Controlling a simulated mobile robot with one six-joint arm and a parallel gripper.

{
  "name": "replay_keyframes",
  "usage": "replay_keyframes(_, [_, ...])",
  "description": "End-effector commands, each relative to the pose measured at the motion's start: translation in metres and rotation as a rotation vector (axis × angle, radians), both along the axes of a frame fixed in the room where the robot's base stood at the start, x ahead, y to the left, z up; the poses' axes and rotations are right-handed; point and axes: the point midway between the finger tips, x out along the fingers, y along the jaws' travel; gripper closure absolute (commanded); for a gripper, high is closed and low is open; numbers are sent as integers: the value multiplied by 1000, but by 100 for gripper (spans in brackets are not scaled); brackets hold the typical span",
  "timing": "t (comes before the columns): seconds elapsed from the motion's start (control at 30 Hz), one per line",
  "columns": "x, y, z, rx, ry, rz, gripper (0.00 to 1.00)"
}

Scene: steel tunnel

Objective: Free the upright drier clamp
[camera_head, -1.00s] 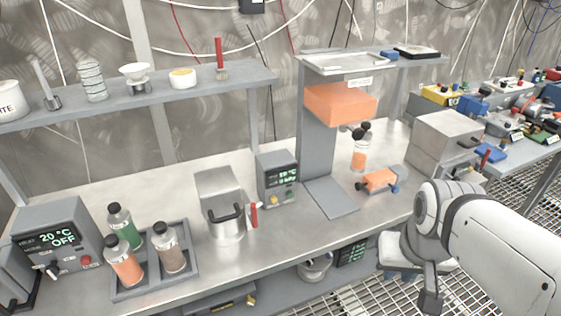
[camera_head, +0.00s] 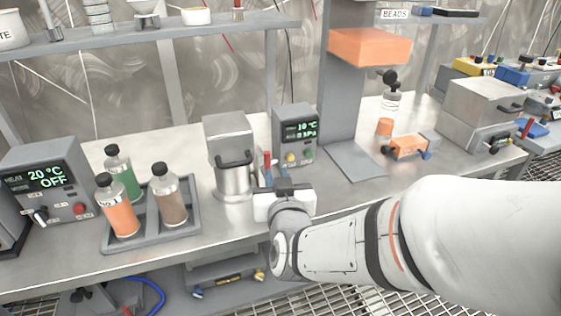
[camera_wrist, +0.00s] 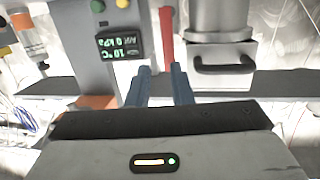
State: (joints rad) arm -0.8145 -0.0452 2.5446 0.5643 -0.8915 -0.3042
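The upright drier has a steel body (camera_head: 229,140) with a black handle on its front, and stands in the middle of the bench. A red clamp lever (camera_head: 267,163) stands upright at its right side. The lever shows as a long red bar (camera_wrist: 167,38) in the wrist view, with the steel body (camera_wrist: 220,22) to its right. My gripper (camera_head: 270,178) is in front of the lever, its fingers pointing at it. In the wrist view my gripper (camera_wrist: 161,70) is open, the lever's end between or just beyond the fingertips, nearer the right one. I cannot tell whether they touch.
A control box (camera_head: 296,135) with a lit display stands close right of the lever. A grey rack (camera_head: 190,225) with several bottles is at left. An orange-hooded stand (camera_head: 370,48) and an orange-and-grey device (camera_head: 408,147) are at right. A shelf (camera_head: 150,32) runs above.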

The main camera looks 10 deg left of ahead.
Motion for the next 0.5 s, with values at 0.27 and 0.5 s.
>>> replay_keyframes(0.27, [-7,13,-2,16,-111,-24,80])
replay_keyframes(0.5, [11,18,2,13,-111,-27,80])
